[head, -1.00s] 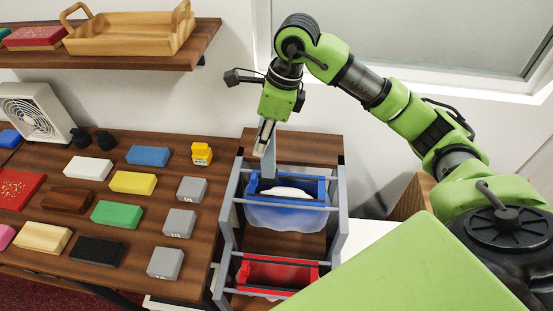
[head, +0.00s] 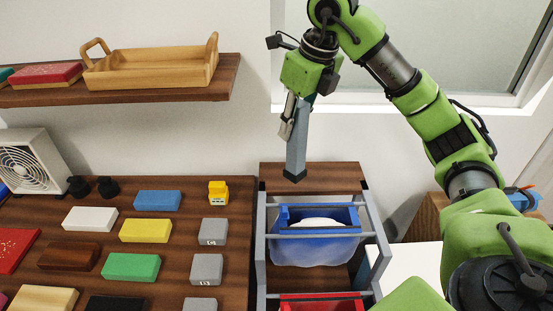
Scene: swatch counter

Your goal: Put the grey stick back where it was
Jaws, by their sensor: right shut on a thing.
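The grey stick (head: 296,150) is long and square in section, with a dark lower end. It hangs nearly upright from my right gripper (head: 296,112), which is shut on its upper part. The stick's lower end appears in front of the wooden top of the rack, just above the blue bin (head: 347,252) in the picture. I cannot tell how far its tip is from the wood. My left gripper is not in view.
The blue bin holds something white (head: 317,223) and sits in a grey-railed rack (head: 261,240). A red bin (head: 320,304) is below it. Colored blocks, such as the green one (head: 131,267), cover the counter at left. A shelf holds a wooden tray (head: 150,72).

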